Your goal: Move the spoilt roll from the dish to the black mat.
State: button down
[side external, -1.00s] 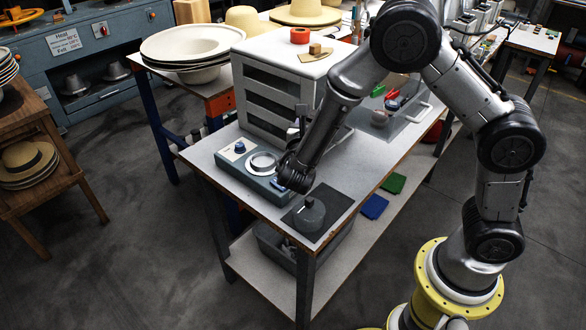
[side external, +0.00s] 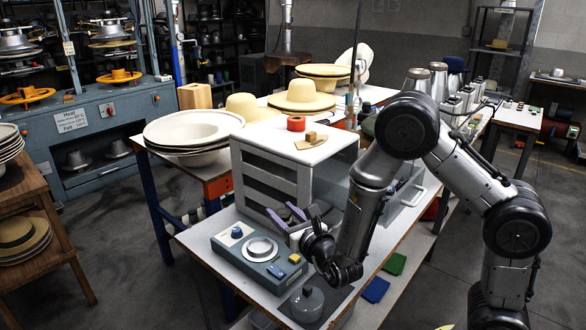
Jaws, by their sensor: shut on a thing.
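My gripper (side external: 286,214) is at the front of the white slatted cabinet, above the bench. Its two purple fingers point up and to the left. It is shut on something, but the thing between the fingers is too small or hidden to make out. The black mat (side external: 336,297) lies at the near end of the bench, below my wrist, with a grey lidded pot on it. I cannot pick out the spoilt roll or the dish for sure.
A blue-grey device (side external: 229,254) with a blue knob and a silver ring sits left of the mat. The white cabinet (side external: 262,160) stands close behind my gripper. A grey tray (side external: 408,190) is partly hidden by my arm. The lidded pot (side external: 307,305) takes up mat space.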

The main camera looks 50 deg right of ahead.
jog(key=w+d+r+m+g+h, duration=0.15)
jog(key=d+r, duration=0.25)
jog(key=r, duration=0.4)
jog(key=w+d+r+m+g+h, duration=0.1)
jog(key=d+r+m+g+h, duration=0.2)
jog(key=r, duration=0.5)
jog(key=w+d+r+m+h, duration=0.1)
jog(key=d+r+h, duration=0.2)
jog(key=d+r, duration=0.35)
send_over(274, 142)
jog(key=f, duration=0.7)
jog(key=shift+s+f, duration=0.15)
jog(key=shift+s, duration=0.05)
jog(key=shift+w+f, duration=0.15)
jog(key=shift+f, duration=0.8)
jog(key=shift+w+f, duration=0.15)
jog(key=shift+f, duration=0.75)
jog(key=shift+f, duration=0.1)
jog(key=shift+c, duration=1.6)
grip_release()
